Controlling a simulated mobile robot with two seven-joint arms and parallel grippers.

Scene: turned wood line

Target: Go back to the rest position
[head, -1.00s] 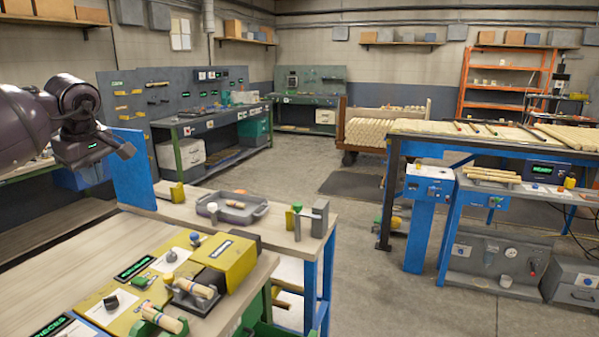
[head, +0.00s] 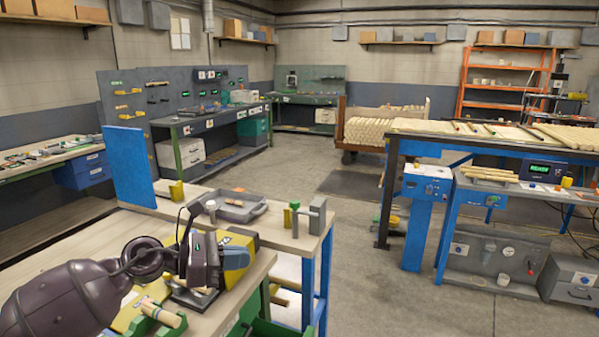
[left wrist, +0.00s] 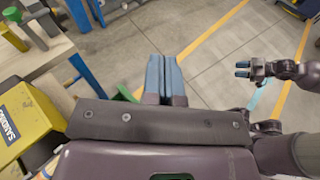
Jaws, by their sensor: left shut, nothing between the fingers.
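My left arm comes in from the lower left of the head view, over the near wooden bench (head: 240,289). My left gripper (head: 236,258) is in front of the yellow box (head: 246,240) there and hides part of it. In the left wrist view the blue fingers of the left gripper (left wrist: 165,62) are pressed together with nothing between them, and bare floor shows beyond them. The right arm is not in the head view.
The yellow box also shows in the left wrist view (left wrist: 25,122), left of the left hand. A grey tray (head: 262,210) and a small clamp-like fixture (head: 317,215) stand on the bench behind. Open concrete floor (head: 370,270) lies to the right, before the blue-framed table (head: 448,230).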

